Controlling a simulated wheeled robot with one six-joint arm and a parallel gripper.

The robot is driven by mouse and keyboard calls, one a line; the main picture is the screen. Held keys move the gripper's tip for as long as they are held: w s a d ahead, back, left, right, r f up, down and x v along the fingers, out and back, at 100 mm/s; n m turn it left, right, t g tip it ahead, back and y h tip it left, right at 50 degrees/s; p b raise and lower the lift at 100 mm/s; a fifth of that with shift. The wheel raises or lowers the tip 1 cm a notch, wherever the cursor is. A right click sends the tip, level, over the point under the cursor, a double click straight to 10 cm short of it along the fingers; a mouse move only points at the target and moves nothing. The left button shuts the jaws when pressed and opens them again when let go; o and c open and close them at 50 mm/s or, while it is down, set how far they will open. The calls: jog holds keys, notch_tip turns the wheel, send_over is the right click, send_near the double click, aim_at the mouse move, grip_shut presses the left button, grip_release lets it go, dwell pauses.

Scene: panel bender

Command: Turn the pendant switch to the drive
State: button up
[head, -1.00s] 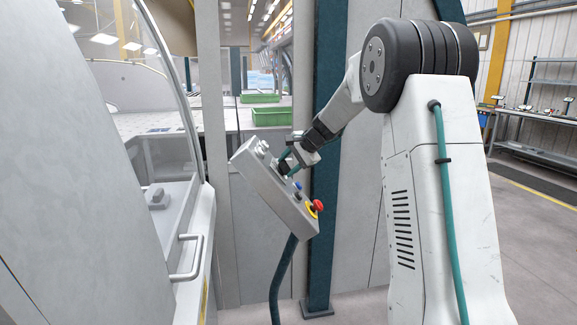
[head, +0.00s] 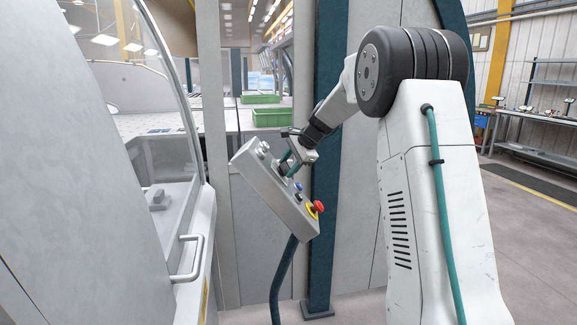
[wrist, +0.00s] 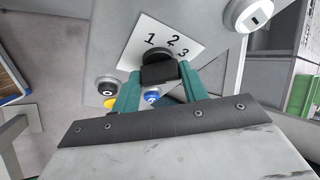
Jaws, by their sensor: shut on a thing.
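The grey pendant (head: 262,186) hangs tilted in the middle of the head view, with a red button (head: 318,206) at its lower end. In the wrist view, a black switch knob (wrist: 158,72) sits below a white label (wrist: 150,28) marked 1, 2 and 3. My gripper (wrist: 159,80) has its teal fingers on either side of the knob and is shut on it. In the head view my gripper (head: 288,163) is at the pendant's face. The knob's pointer is hidden, so I cannot tell which number it faces.
Beside the knob are a blue button (wrist: 152,96), a black button (wrist: 106,87) and a pale selector (wrist: 252,13). A machine door with a handle (head: 190,256) stands at the left. A teal post (head: 326,205) stands behind the pendant, whose cable (head: 281,280) hangs down.

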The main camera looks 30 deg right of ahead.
jog(key=o, duration=1)
jog(key=v, duration=0.7)
jog(key=shift+s+d+r, duration=0.1)
jog(key=shift+s+r, duration=0.1)
jog(key=shift+r, duration=0.15)
